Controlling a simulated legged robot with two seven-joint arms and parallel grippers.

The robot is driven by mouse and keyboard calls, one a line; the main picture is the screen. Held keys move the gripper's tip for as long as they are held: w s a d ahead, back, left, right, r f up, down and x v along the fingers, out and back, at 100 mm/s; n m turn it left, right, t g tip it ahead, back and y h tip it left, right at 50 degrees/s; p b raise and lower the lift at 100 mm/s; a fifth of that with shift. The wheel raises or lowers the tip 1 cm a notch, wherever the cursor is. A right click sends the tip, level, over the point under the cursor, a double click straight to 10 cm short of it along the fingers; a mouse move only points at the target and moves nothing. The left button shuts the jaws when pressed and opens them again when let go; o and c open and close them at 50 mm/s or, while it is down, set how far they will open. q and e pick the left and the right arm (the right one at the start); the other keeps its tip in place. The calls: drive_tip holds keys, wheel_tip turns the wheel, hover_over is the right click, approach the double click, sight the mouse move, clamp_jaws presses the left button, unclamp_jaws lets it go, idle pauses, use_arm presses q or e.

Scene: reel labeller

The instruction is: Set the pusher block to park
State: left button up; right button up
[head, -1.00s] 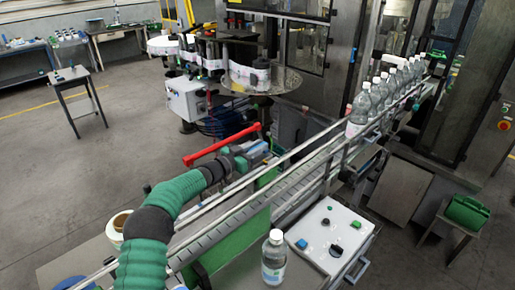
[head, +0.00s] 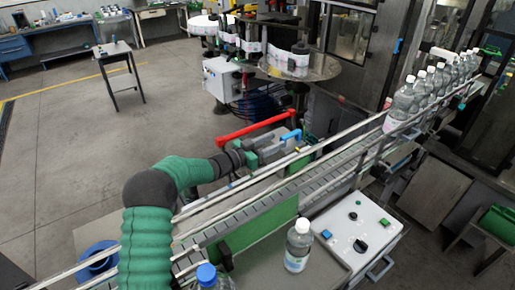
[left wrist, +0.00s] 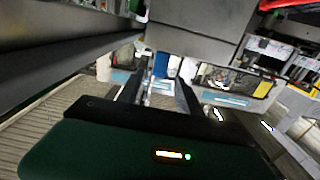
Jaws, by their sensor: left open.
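My left gripper (head: 280,147) reaches over the far guide rail side of the conveyor (head: 240,205). It is open. A small blue part (head: 290,135) shows right at its fingertips, below the right end of the red bar (head: 255,124); it may be the pusher block, but I cannot tell for sure. In the left wrist view the two dark fingers (left wrist: 160,95) stand apart, with a blue upright piece (left wrist: 161,65) beyond and between them. Whether the fingers touch anything is unclear. My right gripper is in neither view.
Several clear bottles (head: 425,90) stand on the conveyor at right. A white control panel (head: 350,235) and a white-capped bottle (head: 298,247) are on the near side. A blue-capped bottle (head: 207,276) stands at the bottom. The reel table (head: 315,67) is behind.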

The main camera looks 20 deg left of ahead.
use_arm(q)
drive_tip(key=v, duration=0.8)
drive_tip(key=shift+p, duration=0.35)
drive_tip(key=shift+w, duration=0.1)
